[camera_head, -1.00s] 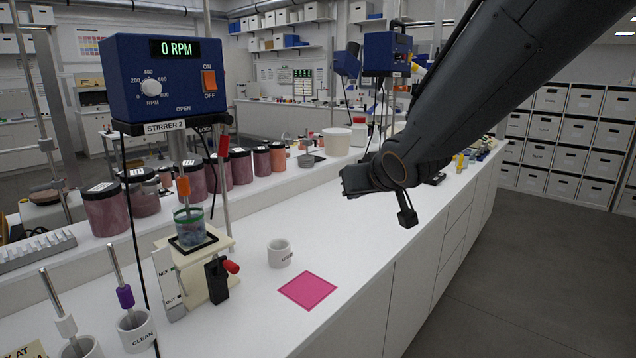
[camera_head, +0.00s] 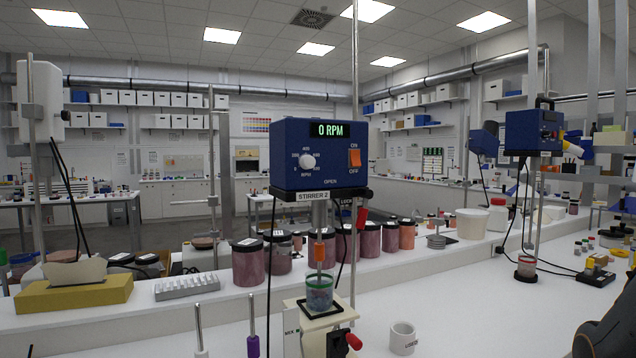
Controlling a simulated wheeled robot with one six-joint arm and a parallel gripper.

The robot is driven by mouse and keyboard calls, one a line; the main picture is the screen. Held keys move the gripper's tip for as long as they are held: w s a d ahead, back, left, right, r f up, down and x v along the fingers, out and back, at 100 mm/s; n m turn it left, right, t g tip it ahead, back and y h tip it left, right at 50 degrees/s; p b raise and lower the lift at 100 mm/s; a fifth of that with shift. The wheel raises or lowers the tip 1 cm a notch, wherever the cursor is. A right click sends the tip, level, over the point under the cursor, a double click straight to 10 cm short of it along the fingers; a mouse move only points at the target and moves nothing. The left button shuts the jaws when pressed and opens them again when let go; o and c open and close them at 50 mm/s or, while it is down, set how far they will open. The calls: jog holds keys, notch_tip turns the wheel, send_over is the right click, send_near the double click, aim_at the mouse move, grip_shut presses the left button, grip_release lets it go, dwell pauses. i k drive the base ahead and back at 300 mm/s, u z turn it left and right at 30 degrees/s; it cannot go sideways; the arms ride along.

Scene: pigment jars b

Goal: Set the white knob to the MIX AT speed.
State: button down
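The white knob (camera_head: 307,161) is on the front of the blue stirrer head (camera_head: 290,180), labelled STIRRER 2. It sits in a dial with several speed marks; where it points is too small to tell. The green display (camera_head: 329,130) above reads 0 RPM. An orange ON/OFF switch (camera_head: 354,158) is right of the knob. Below, a green-rimmed beaker (camera_head: 319,291) stands under the stirrer shaft. No MIX AT speed can be read in the current view. My gripper is out of view; only a dark part of my arm shows at the lower right corner, well away from the knob.
Jars of reddish pigment (camera_head: 249,264) stand in a row on the shelf behind the stirrer. A white mug (camera_head: 402,339) is at the front. A second blue stirrer (camera_head: 533,131) stands at the right. The bench between mug and second stirrer is largely clear.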

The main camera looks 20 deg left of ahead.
aim_at(307, 162)
jog(key=u, duration=1.15)
